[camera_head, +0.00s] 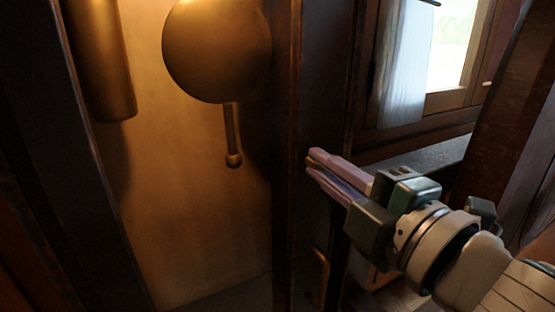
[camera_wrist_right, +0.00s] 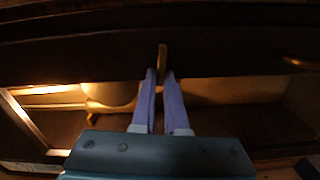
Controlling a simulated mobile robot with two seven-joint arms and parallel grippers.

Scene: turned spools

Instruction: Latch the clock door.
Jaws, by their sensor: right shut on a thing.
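The clock case shows a dark wooden upright (camera_head: 288,120) beside a lit, golden interior (camera_head: 190,220). The upright also crosses the right wrist view as a dark band (camera_wrist_right: 90,60). Whether it belongs to the door or the case, and whether the door is flush, I cannot tell. My right gripper (camera_head: 311,161) is at the upright's right side. In the right wrist view its pale fingers close around a small brass latch piece (camera_wrist_right: 162,58), which stands out between the tips. In the head view the fingers hide this piece. My left gripper is not in view.
A round brass pendulum bob (camera_head: 217,50) and a brass cylinder (camera_head: 103,65) hang in the case. A brass handle (camera_head: 319,275) is low on the upright, below my right gripper. A curtained window (camera_head: 440,50) and its dark sill (camera_head: 415,152) are at the right.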

